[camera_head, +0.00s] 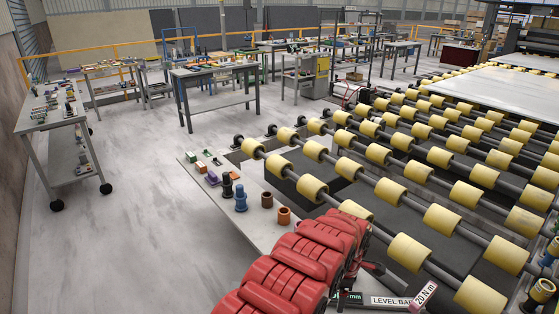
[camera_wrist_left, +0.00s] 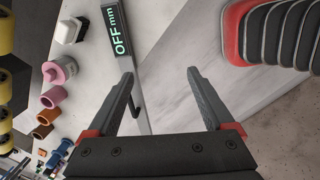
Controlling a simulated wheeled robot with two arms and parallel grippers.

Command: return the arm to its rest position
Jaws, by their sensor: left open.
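My red left arm (camera_head: 305,260) comes in from the bottom of the head view and reaches over the light stone-coloured surface (camera_head: 222,220). In the left wrist view my left gripper (camera_wrist_left: 160,85) is open, its two dark fingers wide apart with nothing between them. A grey bar with a green "OFF mm" display (camera_wrist_left: 121,40) lies on the surface beyond the left finger. In the head view the gripper is mostly hidden behind the arm. My right gripper is not in view.
Dark blue cylinders (camera_head: 240,198) and brown rings (camera_head: 284,215) stand on the surface left of the arm. A pink ring (camera_wrist_left: 60,70) shows in the wrist view. Rows of yellow rollers (camera_head: 408,250) fill the right side. The floor at left (camera_head: 110,240) is clear.

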